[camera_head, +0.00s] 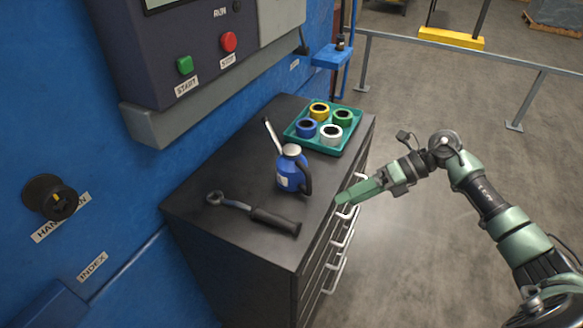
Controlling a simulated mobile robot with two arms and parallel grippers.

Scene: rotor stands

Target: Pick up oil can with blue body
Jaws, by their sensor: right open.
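The oil can with the blue body (289,176) stands upright on the black top of a drawer cabinet. It has a pale cap, a light spout pointing up and to the left, and a dark handle on its right side. My right gripper (345,197) is to the right of the can, past the cabinet's drawer-side edge, apart from the can and pointing left toward it. It is open, with nothing seen between its fingers. My left gripper is not in view.
A teal tray (325,150) with several coloured rings stands behind the can. A black-handled wrench (252,212) lies in front of it. Drawer handles (342,240) stick out on the cabinet (190,205). A blue machine with a control panel (190,40) rises at left.

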